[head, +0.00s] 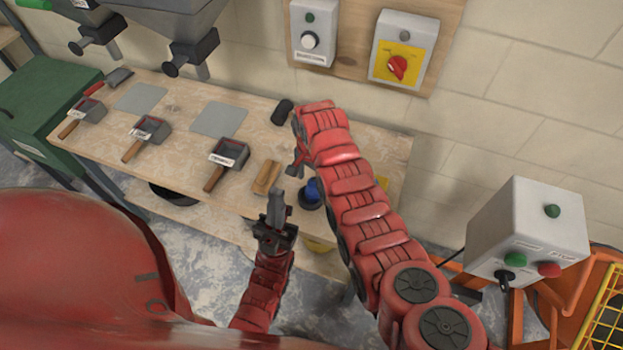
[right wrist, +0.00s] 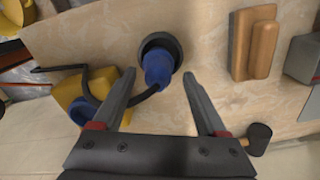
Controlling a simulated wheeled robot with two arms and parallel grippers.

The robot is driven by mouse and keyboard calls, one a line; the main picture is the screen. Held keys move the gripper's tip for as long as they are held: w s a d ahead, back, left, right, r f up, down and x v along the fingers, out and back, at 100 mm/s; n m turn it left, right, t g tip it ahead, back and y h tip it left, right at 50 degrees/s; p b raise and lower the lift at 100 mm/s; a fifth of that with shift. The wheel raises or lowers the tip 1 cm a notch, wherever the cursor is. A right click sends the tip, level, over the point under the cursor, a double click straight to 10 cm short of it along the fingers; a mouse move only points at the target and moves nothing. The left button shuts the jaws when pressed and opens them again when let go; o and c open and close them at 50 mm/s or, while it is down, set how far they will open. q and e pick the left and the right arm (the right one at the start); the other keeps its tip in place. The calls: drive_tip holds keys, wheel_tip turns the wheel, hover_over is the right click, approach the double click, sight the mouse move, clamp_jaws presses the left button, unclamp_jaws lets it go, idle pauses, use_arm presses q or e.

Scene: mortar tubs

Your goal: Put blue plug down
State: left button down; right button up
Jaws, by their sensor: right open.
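The blue plug (head: 312,190) sits at the table's front part, partly hidden by my right arm. In the right wrist view the plug (right wrist: 158,66) stands in a round black holder (right wrist: 172,42), with a black cable running left from it. My right gripper (right wrist: 159,76) is open, one finger on each side of the plug, with visible gaps between fingers and plug. In the head view my right gripper (head: 294,168) is seen only in part. My left gripper (head: 277,205) is in front of the table edge with nothing visible in it; its finger gap cannot be made out.
A wooden float (head: 267,177) lies left of the plug. A yellow box with a blue socket (right wrist: 82,98) is beside the plug. A black-headed mallet (right wrist: 258,136) lies near my right gripper. Several scoops, including one scoop (head: 228,152), stand further left on the table (head: 180,178).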

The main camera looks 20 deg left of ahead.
wheel_tip(320, 180, up, 4)
drive_tip(key=shift+w+r+b, duration=0.1)
drive_tip(key=shift+w+b, duration=0.05)
drive_tip(key=shift+b, duration=0.8)
wheel_tip(320, 180, up, 7)
drive_tip(key=p, duration=0.4)
